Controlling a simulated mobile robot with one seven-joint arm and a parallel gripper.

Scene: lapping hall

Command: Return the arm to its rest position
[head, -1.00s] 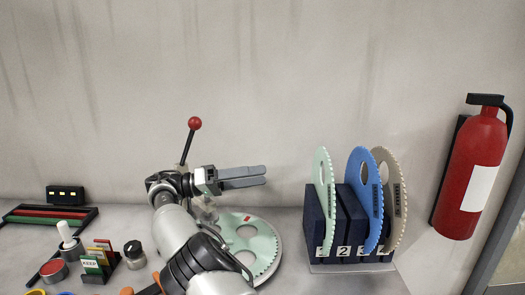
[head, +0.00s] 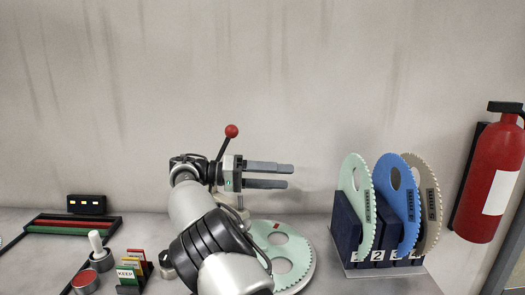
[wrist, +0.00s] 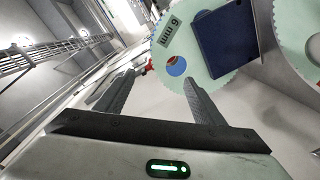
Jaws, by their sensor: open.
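My gripper (head: 268,176) is open and empty in the head view. Its two dark grey fingers point right, above a pale green toothed disc (head: 296,254) lying on a round plate on the bench. A lever with a red knob (head: 231,131) rises just behind my wrist. In the wrist view my two fingers (wrist: 155,95) stand apart with nothing between them. Beyond them a pale green toothed disc (wrist: 197,62) shows, partly covered by a dark blue block (wrist: 226,38). My arm hides part of the bench and of the lever's base.
A rack (head: 345,222) holds upright green (head: 357,200), blue (head: 398,205) and beige (head: 431,200) toothed discs at the right. A red fire extinguisher (head: 488,185) hangs on the wall. Cards (head: 130,270), a pot (head: 85,281) and a dark-framed tray (head: 66,217) are at the left.

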